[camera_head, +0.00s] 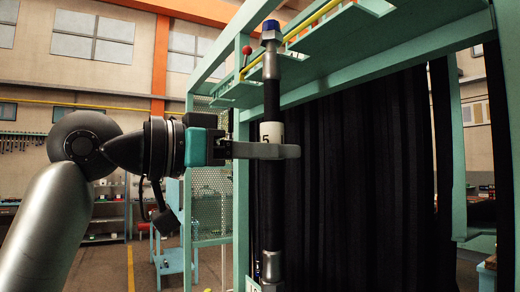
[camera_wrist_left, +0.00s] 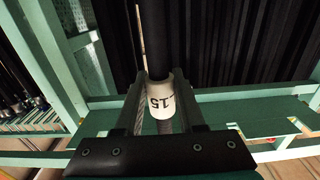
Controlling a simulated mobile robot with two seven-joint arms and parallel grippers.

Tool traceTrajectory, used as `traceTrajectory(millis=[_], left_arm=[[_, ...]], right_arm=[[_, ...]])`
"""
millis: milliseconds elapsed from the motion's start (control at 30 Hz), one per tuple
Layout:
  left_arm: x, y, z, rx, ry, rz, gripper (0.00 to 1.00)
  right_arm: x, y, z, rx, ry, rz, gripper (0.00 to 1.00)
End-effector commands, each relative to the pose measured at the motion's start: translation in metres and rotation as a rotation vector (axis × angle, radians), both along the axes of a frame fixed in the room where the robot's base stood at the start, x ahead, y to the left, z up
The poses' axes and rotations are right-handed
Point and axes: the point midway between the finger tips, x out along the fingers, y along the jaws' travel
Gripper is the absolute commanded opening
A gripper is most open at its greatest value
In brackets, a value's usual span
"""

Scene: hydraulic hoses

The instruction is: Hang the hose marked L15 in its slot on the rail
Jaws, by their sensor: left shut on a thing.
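The hose (camera_head: 272,100) hangs upright, black with a white label, metal end fittings and a blue cap on top. Its label (camera_wrist_left: 161,98) reads L15 in the left wrist view; the head view shows only part of it. My left gripper (camera_head: 278,151) is shut on the hose around the label. In the left wrist view its fingers flank the hose. The green rail (camera_head: 350,58) runs overhead, with slotted plates jutting out. The blue cap and upper fitting overlap the rail in the head view; I cannot tell whether they sit in a slot. My right gripper is not in view.
A yellow strip (camera_head: 315,20) and a red ball knob (camera_head: 247,50) are at the rail. A green post (camera_head: 241,200) stands just left of the hose. Dark curtain-like strips (camera_head: 350,180) hang behind. A blue stand (camera_head: 176,240) is lower left.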

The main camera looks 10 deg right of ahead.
Motion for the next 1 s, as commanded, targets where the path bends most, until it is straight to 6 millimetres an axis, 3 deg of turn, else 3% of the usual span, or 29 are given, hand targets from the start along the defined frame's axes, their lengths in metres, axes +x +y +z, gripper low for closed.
traceTrajectory(millis=[700, 1000], left_arm=[[0.013, -0.04, 0.002, -0.004, -0.003, -0.002, 0.0], [0.017, -0.047, -0.001, -0.004, -0.003, 0.0, 0.0]], right_arm=[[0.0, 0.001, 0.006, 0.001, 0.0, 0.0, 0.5], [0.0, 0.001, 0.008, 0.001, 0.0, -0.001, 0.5]])
